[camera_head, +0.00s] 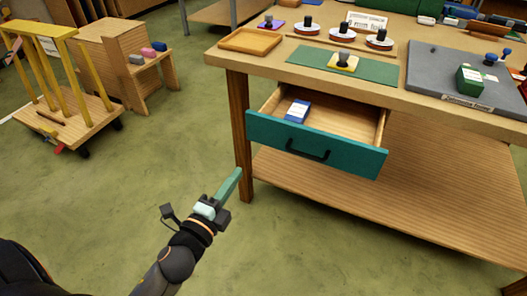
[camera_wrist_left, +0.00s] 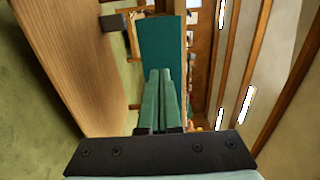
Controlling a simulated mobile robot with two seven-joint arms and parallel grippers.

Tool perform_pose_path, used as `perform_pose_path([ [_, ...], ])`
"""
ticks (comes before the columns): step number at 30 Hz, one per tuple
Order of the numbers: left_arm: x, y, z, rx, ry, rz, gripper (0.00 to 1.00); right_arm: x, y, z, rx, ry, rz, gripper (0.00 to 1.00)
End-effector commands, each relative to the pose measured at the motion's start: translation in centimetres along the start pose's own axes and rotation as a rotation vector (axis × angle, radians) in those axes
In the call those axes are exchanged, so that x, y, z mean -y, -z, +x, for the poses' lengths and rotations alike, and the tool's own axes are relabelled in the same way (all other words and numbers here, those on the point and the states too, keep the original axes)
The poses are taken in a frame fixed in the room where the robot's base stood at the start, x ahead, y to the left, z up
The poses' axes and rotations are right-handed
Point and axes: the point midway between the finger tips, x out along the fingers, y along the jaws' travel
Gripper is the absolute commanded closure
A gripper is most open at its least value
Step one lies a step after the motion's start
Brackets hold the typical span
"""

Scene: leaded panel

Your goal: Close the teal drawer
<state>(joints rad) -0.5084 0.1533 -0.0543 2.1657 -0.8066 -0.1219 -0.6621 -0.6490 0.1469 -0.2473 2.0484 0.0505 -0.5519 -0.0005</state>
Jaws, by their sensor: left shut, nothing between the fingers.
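The teal drawer (camera_head: 335,153) is pulled out of the wooden workbench, with its dark handle (camera_head: 307,148) on the front. A blue box (camera_head: 297,111) with a white label lies inside it. My left gripper (camera_head: 237,173) is shut and empty. In the head view it appears left of the drawer front, near the bench's left front leg, with no visible contact. In the left wrist view the green fingers (camera_wrist_left: 161,72) are together, and a flat teal surface (camera_wrist_left: 163,40) shows beyond their tips. I cannot tell whether that is the drawer front. My right gripper is not in view.
The bench top holds a wooden tray (camera_head: 251,40), a green mat (camera_head: 372,67) and a grey board (camera_head: 430,65). A lower shelf (camera_head: 400,215) spans under the drawer. A wooden cart (camera_head: 75,115) stands at the left. The green floor before the bench is clear.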

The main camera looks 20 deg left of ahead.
Motion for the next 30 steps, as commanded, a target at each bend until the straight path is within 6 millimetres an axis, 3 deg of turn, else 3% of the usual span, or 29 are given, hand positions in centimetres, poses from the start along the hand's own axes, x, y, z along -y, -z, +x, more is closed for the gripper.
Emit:
perform_pose_path([
  [5, 0.2, 0.0, 1.5, -0.002, 0.005, 0.004, 1.00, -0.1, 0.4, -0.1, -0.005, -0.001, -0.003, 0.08],
  [24, 0.1, 0.0, 11.9, 0.000, 0.002, 0.000, 1.00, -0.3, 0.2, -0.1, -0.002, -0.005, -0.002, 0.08],
  [30, 0.0, 0.0, 13.6, 0.000, 0.000, -0.002, 1.00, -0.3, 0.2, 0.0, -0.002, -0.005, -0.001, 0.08],
])
